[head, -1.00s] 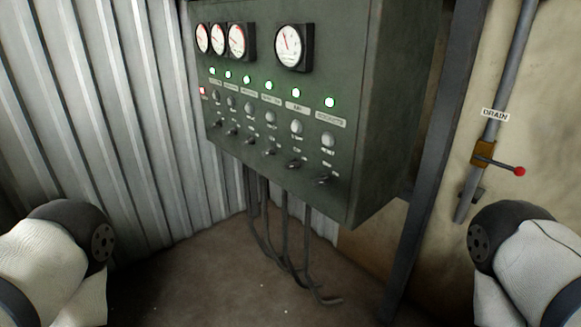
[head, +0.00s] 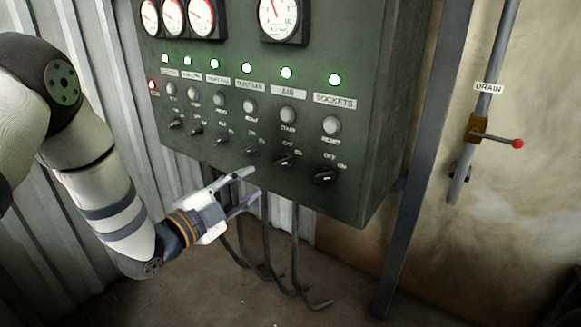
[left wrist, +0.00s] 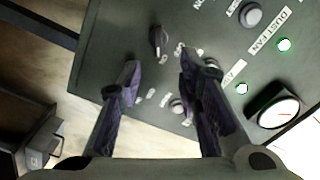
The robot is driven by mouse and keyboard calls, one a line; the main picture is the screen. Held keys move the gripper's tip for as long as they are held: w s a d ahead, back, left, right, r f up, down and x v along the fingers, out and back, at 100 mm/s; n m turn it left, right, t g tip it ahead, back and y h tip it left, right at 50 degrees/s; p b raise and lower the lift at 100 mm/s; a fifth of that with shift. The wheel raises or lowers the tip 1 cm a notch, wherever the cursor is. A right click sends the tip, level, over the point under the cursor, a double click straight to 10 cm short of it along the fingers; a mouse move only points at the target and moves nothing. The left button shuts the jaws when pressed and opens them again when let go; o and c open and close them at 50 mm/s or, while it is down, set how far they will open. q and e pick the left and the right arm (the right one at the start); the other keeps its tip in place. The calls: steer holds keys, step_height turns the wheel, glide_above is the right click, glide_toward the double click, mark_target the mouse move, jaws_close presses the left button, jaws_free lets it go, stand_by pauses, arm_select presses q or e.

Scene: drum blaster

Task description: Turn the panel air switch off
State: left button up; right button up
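The dark green panel (head: 370,110) fills the centre of the head view. Its air switch (head: 283,160) is a small black rotary knob below the AIR label (head: 289,92), with OFF and ON marks above it. The green lamp (head: 286,73) above that label is lit. My left gripper (head: 254,182) is open and empty, below and left of the air switch, near the panel's lower edge. In the left wrist view, its fingers (left wrist: 158,78) are spread before the panel, and a black knob that looks like the air switch (left wrist: 158,40) shows beyond them. My right gripper is out of view.
The sockets knob (head: 324,176) sits just right of the air switch, and several similar knobs run to its left. Grey conduits (head: 267,240) hang below the panel. A drain pipe (head: 490,80) with a red-tipped lever (head: 517,144) is on the right wall.

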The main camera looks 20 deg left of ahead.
mark_target(280, 164)
arm_select(q)
steer(key=b+x, duration=0.1)
steer(key=x, duration=1)
steer(key=shift+w+d+f, duration=0.1)
steer(key=shift+c, duration=0.3)
jaws_close()
